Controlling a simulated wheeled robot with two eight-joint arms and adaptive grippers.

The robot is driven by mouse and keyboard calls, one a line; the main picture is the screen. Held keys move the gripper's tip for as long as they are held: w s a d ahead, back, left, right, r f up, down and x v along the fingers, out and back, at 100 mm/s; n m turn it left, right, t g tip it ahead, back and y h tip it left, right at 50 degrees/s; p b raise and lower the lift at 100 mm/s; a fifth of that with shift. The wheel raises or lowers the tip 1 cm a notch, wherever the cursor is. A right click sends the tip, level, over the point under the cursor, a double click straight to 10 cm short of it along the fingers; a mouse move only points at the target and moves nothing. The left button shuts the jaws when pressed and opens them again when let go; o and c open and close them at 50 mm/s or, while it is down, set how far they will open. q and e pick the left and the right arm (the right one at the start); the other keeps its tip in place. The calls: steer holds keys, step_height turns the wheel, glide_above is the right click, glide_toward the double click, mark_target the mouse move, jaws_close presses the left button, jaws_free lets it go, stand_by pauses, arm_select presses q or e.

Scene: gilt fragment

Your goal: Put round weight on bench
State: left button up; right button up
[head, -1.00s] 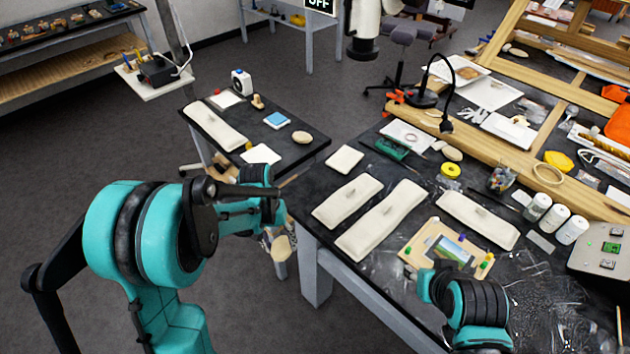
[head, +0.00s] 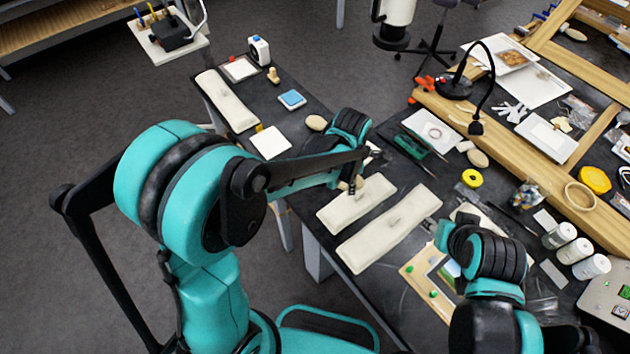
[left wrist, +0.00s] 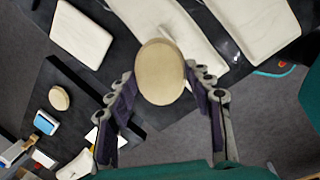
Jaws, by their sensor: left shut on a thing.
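In the left wrist view a round beige weight (left wrist: 161,72) sits between the fingertips of my left gripper (left wrist: 161,85). The gripper is shut on it. In the head view my left gripper (head: 357,178) is above the near left part of the dark bench (head: 352,268), over the white pads. The arm hides most of the gripper and the held weight there. I cannot tell how high the weight is above the pads. My right arm is above the bench's front; its gripper (head: 445,237) is mostly hidden, and its fingers cannot be made out.
Long white pads (head: 390,228) lie on the bench. A framed picture (head: 420,285) lies under my right arm. White bottles (head: 575,250) and a lamp (head: 476,127) stand further right. A small dark side table (head: 255,112) at left carries another round beige piece (head: 316,122).

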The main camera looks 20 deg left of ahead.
arm_select(q)
steer(key=b, duration=0.2)
glide_above(313, 191)
step_height(313, 191, down, 7)
steer(key=shift+r, duration=0.15)
step_height(313, 191, down, 4)
steer(key=shift+w+f+b, duration=0.1)
steer(key=shift+b, duration=0.85)
steer(key=o, duration=1)
steer(key=shift+f, duration=0.1)
steer(key=o, duration=0.4)
steer(key=shift+o, duration=0.2)
